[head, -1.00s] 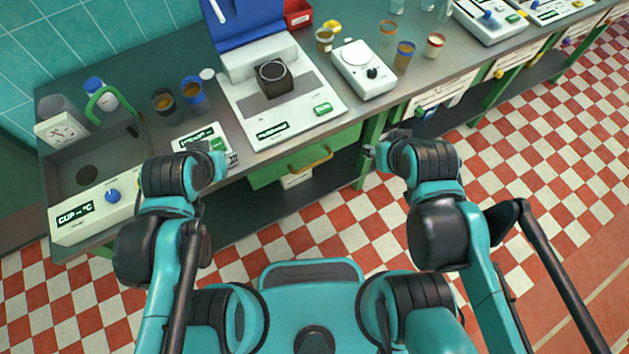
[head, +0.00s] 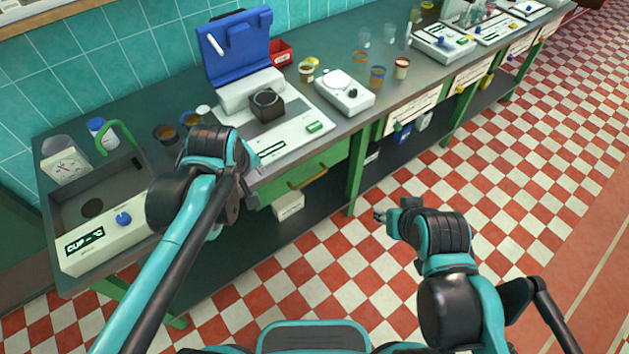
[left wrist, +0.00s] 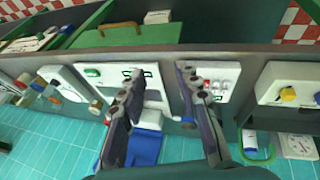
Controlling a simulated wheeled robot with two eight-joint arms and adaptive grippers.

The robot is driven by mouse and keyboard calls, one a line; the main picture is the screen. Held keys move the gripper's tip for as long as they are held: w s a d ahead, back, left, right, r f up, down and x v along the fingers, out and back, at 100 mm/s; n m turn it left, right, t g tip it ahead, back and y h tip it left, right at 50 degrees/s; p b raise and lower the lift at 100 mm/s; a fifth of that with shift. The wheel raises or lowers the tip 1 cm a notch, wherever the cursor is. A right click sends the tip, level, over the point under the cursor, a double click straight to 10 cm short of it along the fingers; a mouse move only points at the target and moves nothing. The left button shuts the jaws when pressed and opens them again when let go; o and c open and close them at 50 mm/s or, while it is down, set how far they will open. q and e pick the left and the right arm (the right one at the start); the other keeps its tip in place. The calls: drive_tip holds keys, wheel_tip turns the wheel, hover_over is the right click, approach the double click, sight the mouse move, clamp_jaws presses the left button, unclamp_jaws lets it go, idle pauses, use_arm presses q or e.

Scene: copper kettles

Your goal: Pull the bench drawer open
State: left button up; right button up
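The bench drawer has a green front (head: 335,160) under the bench top, with a yellow bar handle (head: 307,178); it looks shut. In the left wrist view, the drawer front (left wrist: 160,35) and handle (left wrist: 119,27) show at upper left. My left gripper (head: 252,197) is left of the handle in the head view, partly hidden by its wrist. The left wrist view shows its two fingers (left wrist: 160,72) spread apart with nothing between them, and the handle lies beyond and left of them. My right gripper (head: 381,216) is over the floor, right of the drawer; its finger opening is too small to judge.
The bench top (head: 345,125) carries a white scale (head: 345,92), a blue-lidded device (head: 235,50), cups and a sink (head: 95,205). A green leg (head: 356,175) stands right of the drawer. A white box (head: 289,206) sits below it. The checkered floor (head: 330,270) in front is clear.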

use_arm(q)
drive_tip(key=w+d+f+n+g+b, duration=0.1)
drive_tip(key=w+d+f+n+b, duration=0.1)
drive_tip(key=w+d+f+n, duration=0.3)
drive_tip(key=w+d+f+n+g+b, duration=0.1)
drive_tip(key=w+d+f+n, duration=0.1)
drive_tip(key=w+d+n, duration=0.3)
drive_tip(key=n+g+y+b, duration=0.1)
drive_tip(key=n+b, duration=0.2)
drive_tip(key=n, duration=0.4)
approach(312, 178)
drive_tip(key=b+x, duration=0.2)
drive_tip(key=x, duration=0.6)
drive_tip(key=shift+w+b, duration=0.1)
drive_tip(key=shift+b, duration=0.25)
clamp_jaws()
